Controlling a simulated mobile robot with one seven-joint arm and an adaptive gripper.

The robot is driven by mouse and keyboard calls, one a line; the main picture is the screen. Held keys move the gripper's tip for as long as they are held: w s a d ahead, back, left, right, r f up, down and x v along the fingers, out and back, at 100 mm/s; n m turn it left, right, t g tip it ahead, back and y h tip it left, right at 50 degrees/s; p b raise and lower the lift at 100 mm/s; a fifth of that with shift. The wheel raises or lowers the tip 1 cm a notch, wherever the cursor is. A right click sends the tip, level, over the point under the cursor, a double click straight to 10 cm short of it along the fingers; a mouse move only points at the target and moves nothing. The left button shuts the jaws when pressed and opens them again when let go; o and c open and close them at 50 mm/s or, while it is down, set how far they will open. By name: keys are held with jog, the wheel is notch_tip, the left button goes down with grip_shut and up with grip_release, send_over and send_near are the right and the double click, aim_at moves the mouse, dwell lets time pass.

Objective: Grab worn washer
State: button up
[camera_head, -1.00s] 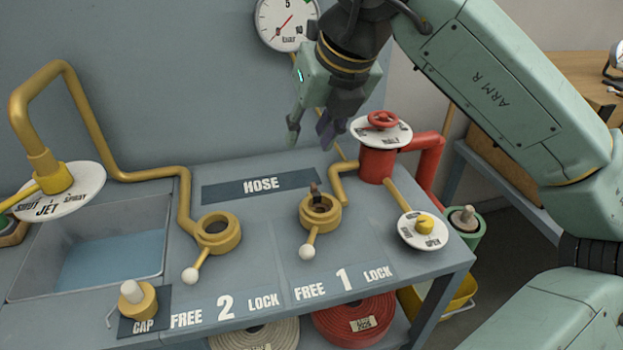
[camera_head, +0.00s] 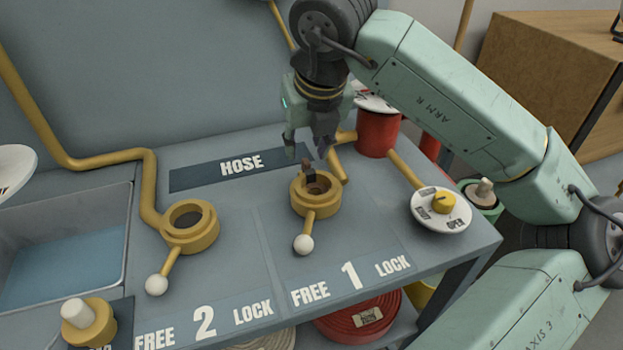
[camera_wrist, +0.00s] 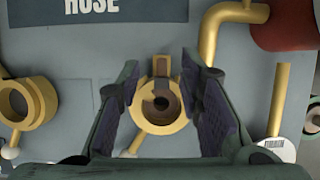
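The worn washer looks to be the dark brown ring with a raised tab (camera_head: 309,172) in brass coupling 1 (camera_head: 316,200). In the wrist view the brown ring (camera_wrist: 161,102) shows a gap and sits inside the yellow coupling (camera_wrist: 158,124), with its tab (camera_wrist: 161,66) sticking out at the top. My gripper (camera_head: 306,150) is open and empty, pointing down just above coupling 1. In the wrist view its two fingers (camera_wrist: 160,105) stand on either side of the ring, apart from it.
Coupling 2 (camera_head: 190,226) stands to the left, its white-knobbed lever (camera_head: 157,284) toward the front. Coupling 1's lever (camera_head: 303,243) also points forward. A red post (camera_head: 377,134), yellow pipes and a white valve dial (camera_head: 440,209) stand close on the right. A sink (camera_head: 65,245) is at left.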

aim_at(306, 160)
jog(key=shift+p+x, duration=0.55)
jog(key=shift+x, duration=1.7)
jog(key=shift+s+d, duration=0.15)
grip_shut()
